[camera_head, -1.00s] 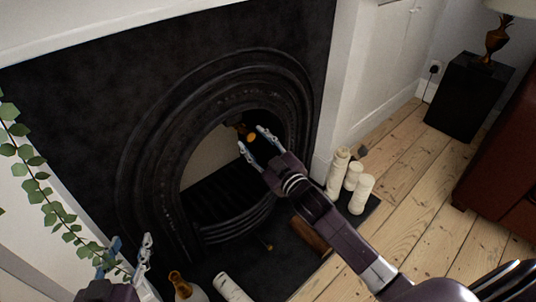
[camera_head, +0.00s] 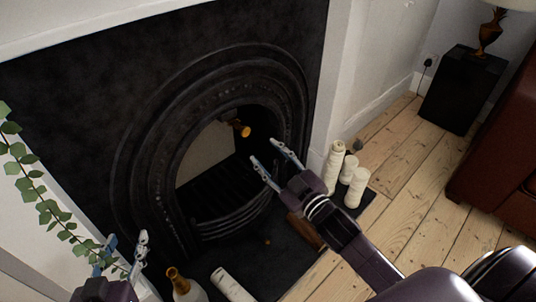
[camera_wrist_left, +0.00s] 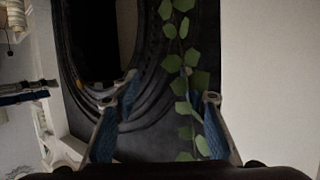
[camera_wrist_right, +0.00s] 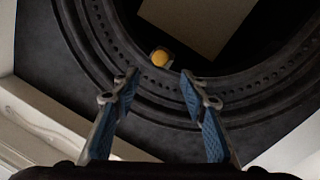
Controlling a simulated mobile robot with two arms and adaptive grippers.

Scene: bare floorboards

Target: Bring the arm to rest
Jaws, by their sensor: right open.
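My right gripper (camera_head: 268,160) reaches in from the lower right and is open in front of the fireplace opening. Its two fingers (camera_wrist_right: 155,95) stand apart with nothing between them in the right wrist view. My left gripper (camera_head: 124,246) is low at the left, near the hanging ivy, with its fingers apart. In the left wrist view its fingers (camera_wrist_left: 160,100) are spread, and the ivy (camera_wrist_left: 182,85) hangs in the background between them. No held object shows in either gripper.
The black arched fireplace (camera_head: 150,150) fills the middle, with a brass-coloured knob (camera_head: 242,128) in its opening. White candles (camera_head: 347,175) stand at its right. A bottle (camera_head: 180,285) and a white candle (camera_head: 228,284) are below. Floorboards are clear before the black box (camera_head: 462,92) and brown sofa (camera_head: 505,160).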

